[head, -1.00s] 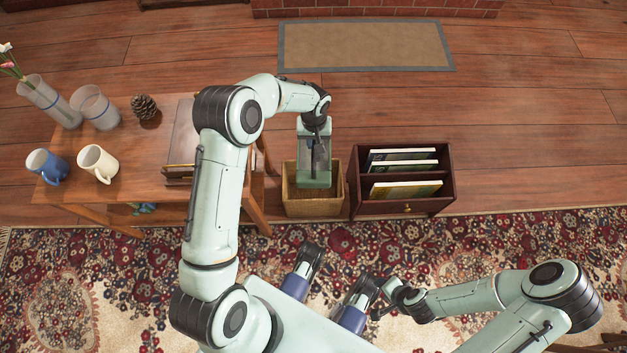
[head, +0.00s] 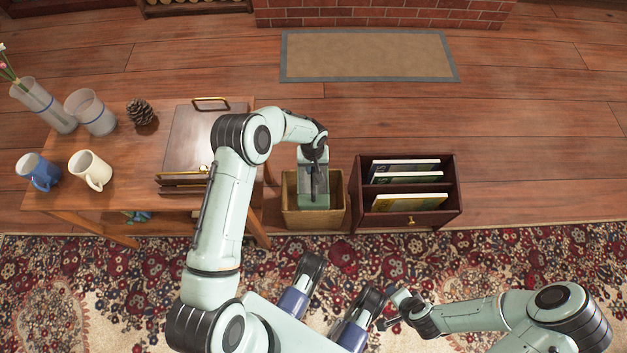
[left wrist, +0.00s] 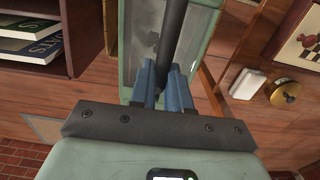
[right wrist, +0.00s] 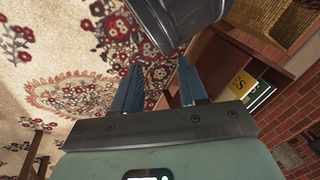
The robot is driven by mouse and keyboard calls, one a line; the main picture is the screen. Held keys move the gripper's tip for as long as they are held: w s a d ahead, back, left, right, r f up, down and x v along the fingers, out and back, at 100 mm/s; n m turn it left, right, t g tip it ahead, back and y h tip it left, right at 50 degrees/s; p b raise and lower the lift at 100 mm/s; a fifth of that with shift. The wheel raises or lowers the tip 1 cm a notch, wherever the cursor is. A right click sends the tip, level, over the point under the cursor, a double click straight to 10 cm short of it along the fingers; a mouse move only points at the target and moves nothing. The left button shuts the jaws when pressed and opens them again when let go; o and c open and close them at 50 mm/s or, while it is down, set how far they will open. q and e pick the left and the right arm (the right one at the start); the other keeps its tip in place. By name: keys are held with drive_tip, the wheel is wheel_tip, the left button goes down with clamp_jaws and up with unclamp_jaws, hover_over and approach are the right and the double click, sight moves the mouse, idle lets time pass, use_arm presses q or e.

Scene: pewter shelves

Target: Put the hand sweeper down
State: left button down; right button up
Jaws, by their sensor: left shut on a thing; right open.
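The hand sweeper (head: 314,190) is a pale green tool with a see-through part and a dark handle. It is upright at the opening of a wicker basket (head: 290,213); I cannot tell whether it touches the bottom. My left gripper (head: 316,150) is above it. In the left wrist view, my left gripper (left wrist: 166,72) is shut on the dark handle of the hand sweeper (left wrist: 198,38). My right gripper (head: 388,312) is open and empty over the rug, away from the basket; its fingers show in the right wrist view (right wrist: 160,78).
A dark wooden rack (head: 408,216) with several books stands close to the basket's right. A wooden table (head: 110,200) with mugs (head: 92,170), a pinecone (head: 140,113), glass vases (head: 92,112) and a lidded box (head: 190,135) is at the left. Floor behind the basket is clear.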

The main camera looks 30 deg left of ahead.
use_arm(q)
wheel_tip(320, 180, down, 7)
drive_tip(key=shift+r+b, duration=0.15)
drive_tip(key=shift+b, duration=0.55)
wheel_tip(320, 180, down, 2)
drive_tip(key=shift+f+b, duration=0.2)
drive_tip(key=shift+b, duration=0.15)
drive_tip(key=shift+f, duration=0.25)
use_arm(e)
drive_tip(key=f, duration=0.1)
drive_tip(key=d+f, duration=0.1)
drive_tip(key=w+f, duration=0.1)
drive_tip(key=shift+d+f+h, duration=0.2)
drive_tip(key=shift+d+h, duration=0.1)
drive_tip(key=shift+d, duration=0.05)
use_arm(q)
drive_tip(key=c, duration=1.1)
unclamp_jaws()
use_arm(e)
drive_tip(key=shift+w, duration=0.1)
